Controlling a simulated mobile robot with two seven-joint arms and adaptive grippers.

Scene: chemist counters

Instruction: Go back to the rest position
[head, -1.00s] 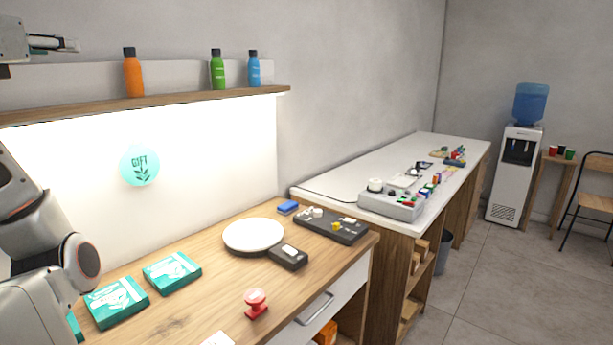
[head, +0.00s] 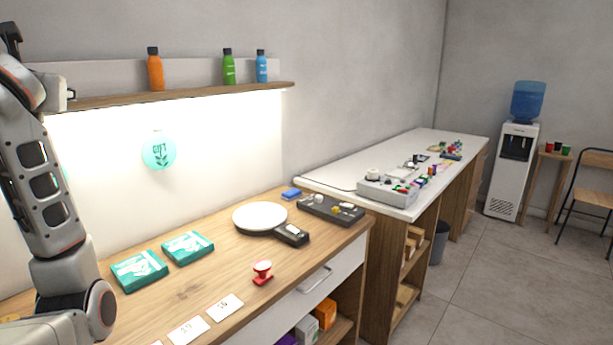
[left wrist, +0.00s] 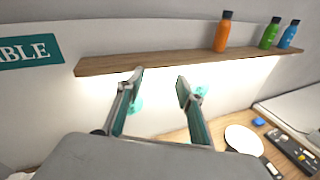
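My left arm rises along the left edge of the head view, with part of its gripper (head: 12,38) cut off at the top left corner. In the left wrist view, my left gripper (left wrist: 158,82) has its two fingers spread apart with nothing between them. It points toward the wall below the wooden shelf (left wrist: 150,64). My right gripper shows in neither view. Orange (head: 155,70), green (head: 229,68) and blue (head: 261,68) bottles stand upright on the shelf, apart from my gripper.
The wooden counter (head: 205,278) bears teal boxes (head: 139,270), a round white scale (head: 260,217), a red stamp-like object (head: 262,271) and paper cards (head: 224,307). A white-topped counter (head: 345,172) with small items stands beyond. Open floor (head: 470,285) lies at the right.

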